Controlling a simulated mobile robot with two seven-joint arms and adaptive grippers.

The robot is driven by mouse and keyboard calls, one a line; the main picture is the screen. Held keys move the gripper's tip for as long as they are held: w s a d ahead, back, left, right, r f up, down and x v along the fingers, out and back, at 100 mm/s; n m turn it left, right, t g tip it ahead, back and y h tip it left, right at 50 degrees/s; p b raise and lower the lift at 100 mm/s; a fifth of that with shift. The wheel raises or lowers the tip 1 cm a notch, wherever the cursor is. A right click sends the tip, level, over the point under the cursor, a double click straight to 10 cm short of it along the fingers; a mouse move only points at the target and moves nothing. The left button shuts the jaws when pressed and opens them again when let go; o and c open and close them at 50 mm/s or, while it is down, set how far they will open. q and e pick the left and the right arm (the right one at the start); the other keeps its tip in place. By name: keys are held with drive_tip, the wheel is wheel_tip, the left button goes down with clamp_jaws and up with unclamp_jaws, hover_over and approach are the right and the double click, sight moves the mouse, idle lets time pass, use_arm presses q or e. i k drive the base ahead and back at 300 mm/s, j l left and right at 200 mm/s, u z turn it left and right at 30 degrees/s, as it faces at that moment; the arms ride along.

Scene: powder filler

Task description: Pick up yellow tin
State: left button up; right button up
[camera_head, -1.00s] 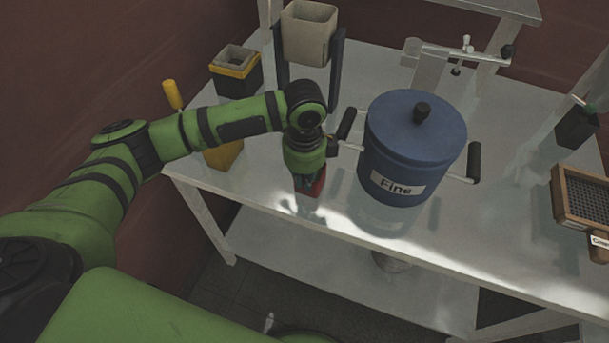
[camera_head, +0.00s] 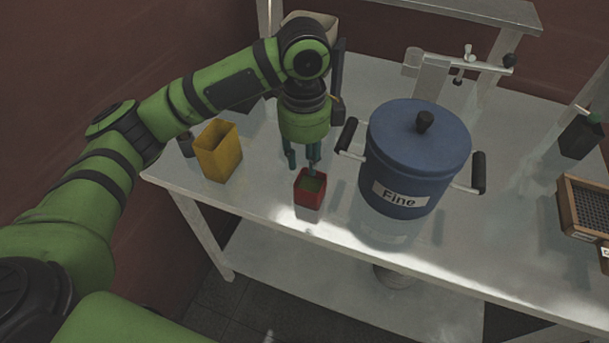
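The yellow tin (camera_head: 219,153) is an open-topped, square-sided container standing upright on the table's left part. A smaller red tin (camera_head: 309,190) with a greenish inside stands near the front edge, to the right of the yellow tin. My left gripper (camera_head: 301,160) points down just above and behind the red tin. Its fingers are apart with nothing seen between them; whether one finger touches the red tin's rim is unclear. The yellow tin is to the left of this gripper and apart from it. My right gripper is not in view.
A blue lidded pot (camera_head: 418,150) labelled "Fine", with black side handles, stands right of my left gripper. A beige hopper (camera_head: 309,22) on a dark stand is behind my arm. A sieve box (camera_head: 588,207) is at far right. The table (camera_head: 260,200) has bare room between the tins.

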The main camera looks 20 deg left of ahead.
sight(218, 150)
drive_tip(key=u, duration=1.2)
